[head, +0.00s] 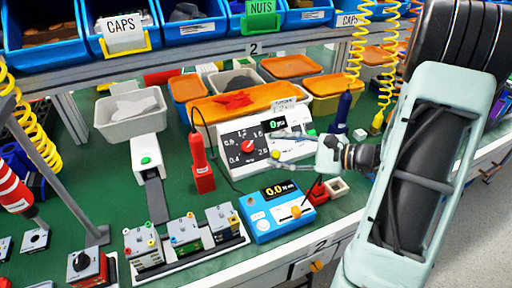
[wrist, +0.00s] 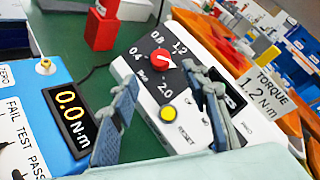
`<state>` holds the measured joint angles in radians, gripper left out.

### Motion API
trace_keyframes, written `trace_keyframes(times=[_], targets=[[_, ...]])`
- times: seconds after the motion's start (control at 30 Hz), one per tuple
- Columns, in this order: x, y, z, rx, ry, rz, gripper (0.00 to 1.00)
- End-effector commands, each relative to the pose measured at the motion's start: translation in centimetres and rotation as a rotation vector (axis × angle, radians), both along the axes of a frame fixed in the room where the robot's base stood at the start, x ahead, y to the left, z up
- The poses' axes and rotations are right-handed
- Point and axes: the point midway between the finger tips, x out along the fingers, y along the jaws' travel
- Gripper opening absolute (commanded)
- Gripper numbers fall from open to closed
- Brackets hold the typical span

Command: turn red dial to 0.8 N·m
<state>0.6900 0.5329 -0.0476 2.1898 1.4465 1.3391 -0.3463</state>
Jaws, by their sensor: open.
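The red dial (head: 247,145) sits on the black scale panel of a white control box, with marks including 0.4, 0.8, 1.2 and 2.0 around it. In the wrist view the red dial (wrist: 159,56) lies beyond and between my fingers, with a small white pointer mark; its exact setting is too small to read surely. My gripper (head: 280,146) is open and empty just right of the dial, apart from it. In the wrist view my gripper (wrist: 163,90) has its two grey fingers spread. The right finger hides part of the box and its display.
A blue tester (head: 270,212) reading 0.0 N·m stands in front. A red upright tool (head: 202,165) with a cable stands left. A TORQUE 1.2 N·m sign (wrist: 262,88) stands behind.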

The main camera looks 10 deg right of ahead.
Motion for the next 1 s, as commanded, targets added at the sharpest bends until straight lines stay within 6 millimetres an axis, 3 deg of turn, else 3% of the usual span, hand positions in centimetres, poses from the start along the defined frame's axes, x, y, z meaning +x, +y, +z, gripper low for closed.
trace_keyframes(times=[0.2,0.4,0.83,1.0], targets=[[2.7,3.3,-1.3,0.000,0.001,0.005,0.43],[4.5,5.3,-2.1,0.000,0.001,0.003,0.43],[5.2,6.1,-2.4,0.000,0.002,0.001,0.43],[5.2,6.1,-2.4,0.000,0.002,0.001,0.25]])
